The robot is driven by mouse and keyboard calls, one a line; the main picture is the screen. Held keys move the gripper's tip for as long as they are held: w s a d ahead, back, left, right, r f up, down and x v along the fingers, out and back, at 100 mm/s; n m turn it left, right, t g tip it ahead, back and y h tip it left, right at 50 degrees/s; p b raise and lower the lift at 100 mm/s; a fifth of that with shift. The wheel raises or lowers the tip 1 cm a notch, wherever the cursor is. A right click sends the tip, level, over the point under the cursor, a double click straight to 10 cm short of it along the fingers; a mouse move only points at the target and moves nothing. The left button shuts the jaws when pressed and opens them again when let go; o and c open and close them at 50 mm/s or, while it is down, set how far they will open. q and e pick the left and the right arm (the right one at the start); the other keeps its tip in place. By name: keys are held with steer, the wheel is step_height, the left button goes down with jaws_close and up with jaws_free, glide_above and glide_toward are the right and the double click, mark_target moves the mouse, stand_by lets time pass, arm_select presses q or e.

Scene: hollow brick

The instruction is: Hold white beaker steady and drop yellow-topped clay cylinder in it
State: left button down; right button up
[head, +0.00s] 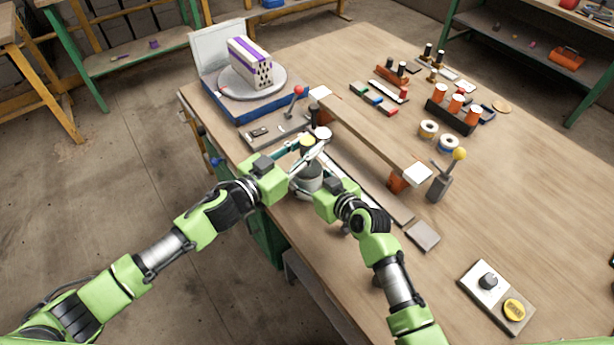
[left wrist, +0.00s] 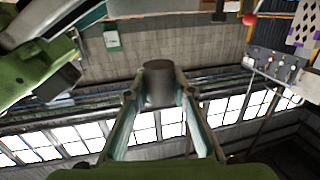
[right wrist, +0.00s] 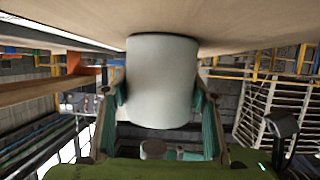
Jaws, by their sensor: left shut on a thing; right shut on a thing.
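The yellow-topped clay cylinder (head: 307,141) is held upright in my left gripper (head: 304,153). In the left wrist view its grey side (left wrist: 160,84) sits between the two fingers. The white beaker (head: 309,180) stands just below the cylinder in the head view, partly hidden by my grippers. My right gripper (head: 313,186) is shut around the beaker. Whether the cylinder's lower end is inside the beaker is hidden.
A blue-based turntable (head: 250,107) with a hollow brick (head: 250,62) stands at the back left. A long wooden bar (head: 368,135) on orange supports lies just right of the grippers. A yellow-knobbed lever box (head: 439,187) stands beyond it. The front right tabletop is mostly clear.

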mark_target(307, 141)
arm_select(q)
steer(key=shift+f, duration=0.2)
steer(key=c, duration=1.6)
jaws_free()
steer(key=shift+c, duration=0.2)
steer(key=shift+r, duration=3)
arm_select(e)
steer(key=o, duration=1.4)
steer(key=shift+o, duration=0.2)
